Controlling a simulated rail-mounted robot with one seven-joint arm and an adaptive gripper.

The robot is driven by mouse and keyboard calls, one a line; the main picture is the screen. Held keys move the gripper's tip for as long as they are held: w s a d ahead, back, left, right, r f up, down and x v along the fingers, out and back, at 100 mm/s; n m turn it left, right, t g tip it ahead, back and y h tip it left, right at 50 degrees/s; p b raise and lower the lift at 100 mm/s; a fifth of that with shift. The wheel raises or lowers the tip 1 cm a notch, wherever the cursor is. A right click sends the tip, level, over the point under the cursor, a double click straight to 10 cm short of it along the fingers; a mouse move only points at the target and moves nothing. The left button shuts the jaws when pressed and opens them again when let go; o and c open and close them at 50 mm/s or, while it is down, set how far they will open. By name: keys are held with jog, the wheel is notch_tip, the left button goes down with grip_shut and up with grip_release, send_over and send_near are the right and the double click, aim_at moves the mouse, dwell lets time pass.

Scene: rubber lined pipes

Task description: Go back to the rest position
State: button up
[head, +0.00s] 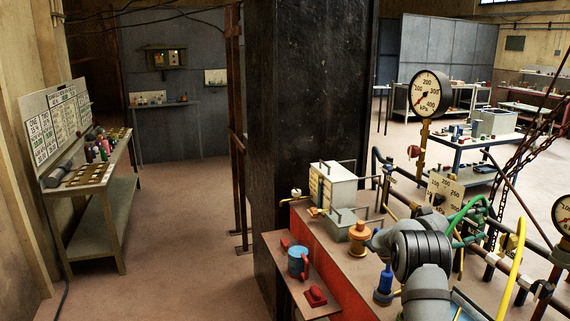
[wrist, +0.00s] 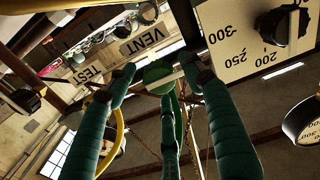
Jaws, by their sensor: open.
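My gripper (wrist: 157,70) is open in the wrist view, its teal-wrapped fingers reaching up from the lower edge with a gap between their tips. No object is clearly held. A green round part (wrist: 156,78) shows between and beyond the tips; I cannot tell whether they touch it. A white dial plate with a black knob (wrist: 284,26) is at the upper right, its numbers upside down. In the head view my grey arm rises at the lower right, and green hoses partly hide the gripper end near the dial plate (head: 440,187).
A round gauge (head: 428,94) stands behind. Chains (head: 520,165) hang at right. A black pillar (head: 308,100) blocks the middle.

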jog(key=shift+a+f+b, duration=0.2)
jog(key=shift+a+b, duration=0.3)
jog(key=shift+b, duration=0.3)
jog(key=shift+s+a+r, duration=0.15)
jog(key=shift+s+a, duration=0.1)
jog(key=shift+a, duration=0.4)
